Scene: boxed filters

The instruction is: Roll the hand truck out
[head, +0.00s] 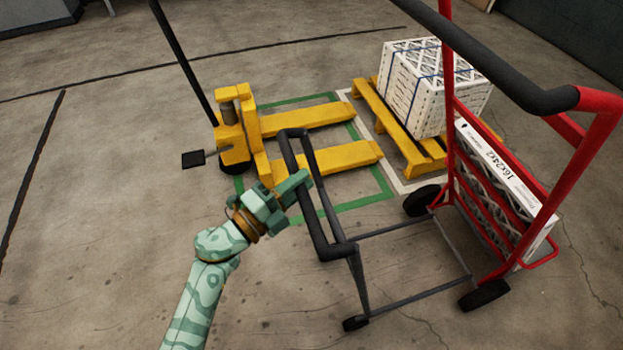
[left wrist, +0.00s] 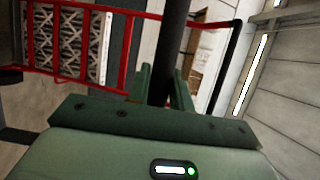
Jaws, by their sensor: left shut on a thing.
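The hand truck (head: 577,165) stands at the right of the head view, with a red frame, a black upper handle and black wheels. A black lower frame with a looped grip bar (head: 318,200) reaches out to its left. A white boxed filter (head: 503,190) with printed size marking rests upright on it, behind red rails; it also shows in the left wrist view (left wrist: 97,45). My left gripper (head: 297,188) is shut on the black grip bar; in the left wrist view the dark bar (left wrist: 172,45) passes between the fingers. My right gripper is not in view.
A yellow pallet jack (head: 237,125) stands inside a green floor outline, its forks pointing right. Beyond it, a yellow pallet (head: 385,118) carries a strapped stack of white filters (head: 412,90), close to the truck. The concrete floor at the left and front is clear.

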